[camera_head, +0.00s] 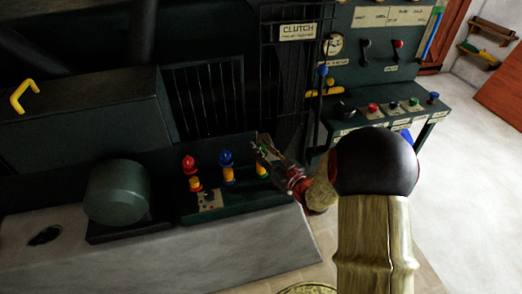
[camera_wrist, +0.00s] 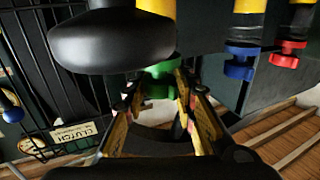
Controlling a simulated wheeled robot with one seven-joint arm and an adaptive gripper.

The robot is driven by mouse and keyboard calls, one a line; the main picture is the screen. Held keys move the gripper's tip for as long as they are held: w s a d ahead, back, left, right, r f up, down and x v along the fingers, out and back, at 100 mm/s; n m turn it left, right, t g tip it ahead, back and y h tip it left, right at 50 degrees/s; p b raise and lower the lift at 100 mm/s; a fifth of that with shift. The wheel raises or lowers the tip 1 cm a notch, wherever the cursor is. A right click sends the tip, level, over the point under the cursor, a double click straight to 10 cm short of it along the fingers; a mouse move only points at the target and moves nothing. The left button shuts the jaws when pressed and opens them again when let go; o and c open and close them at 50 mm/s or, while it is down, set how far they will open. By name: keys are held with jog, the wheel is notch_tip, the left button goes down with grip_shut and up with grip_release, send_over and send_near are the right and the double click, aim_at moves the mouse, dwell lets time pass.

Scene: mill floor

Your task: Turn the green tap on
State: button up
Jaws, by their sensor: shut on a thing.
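The green tap (camera_head: 263,147) stands at the right end of a row of taps on the dark bench, on a yellow body (camera_head: 262,170). My gripper (camera_head: 268,154) reaches it from the right and partly hides it. In the wrist view the green tap (camera_wrist: 161,81) sits between the two fingertips of my gripper (camera_wrist: 157,90), which are shut on it. A large dark rounded shape (camera_wrist: 110,42) covers part of the upper left there. I cannot tell how far the tap is turned.
A red tap (camera_head: 189,164) and a blue tap (camera_head: 226,158) stand to the left on yellow bodies. A dark green drum (camera_head: 117,191) lies further left. A barred guard with a CLUTCH sign (camera_head: 297,32) rises behind. A control desk (camera_head: 385,118) stands right, with clear floor beyond.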

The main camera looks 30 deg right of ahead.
jog(key=shift+d+r+n+g+y+p, duration=0.1)
jog(key=shift+n+g+y+p, duration=0.35)
jog(key=shift+n+y, duration=1)
jog(key=shift+r+n+g+y+p, duration=0.1)
jog(key=shift+n+g+y, duration=0.65)
jog(key=shift+y, duration=1.2)
jog(key=shift+w+n+y, duration=0.1)
jog(key=shift+n+y, duration=0.2)
jog(key=o, duration=1.1)
jog(key=shift+f, duration=0.1)
jog(key=v, duration=1.2)
